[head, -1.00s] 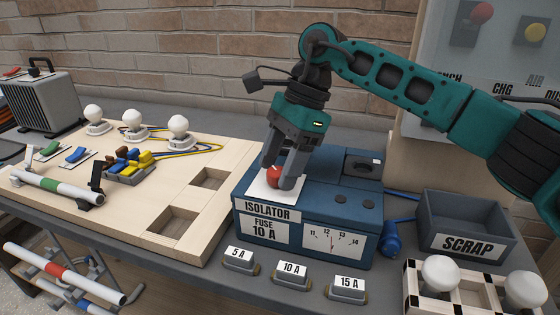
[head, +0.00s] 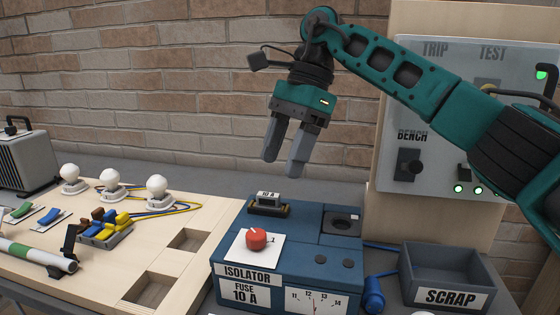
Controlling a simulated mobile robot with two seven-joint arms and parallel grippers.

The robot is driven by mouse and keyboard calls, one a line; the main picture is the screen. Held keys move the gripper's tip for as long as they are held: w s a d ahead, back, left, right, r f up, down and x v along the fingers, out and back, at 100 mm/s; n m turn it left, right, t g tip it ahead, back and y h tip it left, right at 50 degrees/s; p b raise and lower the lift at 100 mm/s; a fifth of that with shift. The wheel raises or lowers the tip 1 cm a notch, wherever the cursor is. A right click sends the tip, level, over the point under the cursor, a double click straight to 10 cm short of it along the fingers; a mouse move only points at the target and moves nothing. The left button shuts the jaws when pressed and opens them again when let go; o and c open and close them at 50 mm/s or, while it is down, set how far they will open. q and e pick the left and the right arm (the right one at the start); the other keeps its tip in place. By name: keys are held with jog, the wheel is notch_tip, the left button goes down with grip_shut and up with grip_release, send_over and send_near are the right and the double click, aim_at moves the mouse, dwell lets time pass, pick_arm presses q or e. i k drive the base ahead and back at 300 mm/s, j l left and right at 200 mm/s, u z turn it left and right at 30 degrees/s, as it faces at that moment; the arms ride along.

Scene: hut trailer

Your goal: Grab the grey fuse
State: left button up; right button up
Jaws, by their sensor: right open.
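The box's front labels read ISOLATOR and FUSE 10 A. A red knob (head: 256,239) on a white plate is in front of the fuse. My right gripper (head: 281,166) hangs above and slightly right of the fuse, apart from it, fingers pointing down. It is open with a narrow gap and nothing between its fingers. My left gripper is out of view.
A wooden board (head: 110,262) with white bulbs, coloured wires and square recesses lies left. A blue-grey SCRAP bin (head: 448,275) stands right. Behind it is a panel (head: 440,130) with green lights lit. A dial shows at the box's front. The air around the gripper is clear.

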aim_at(270, 201)
jog(key=k, duration=1)
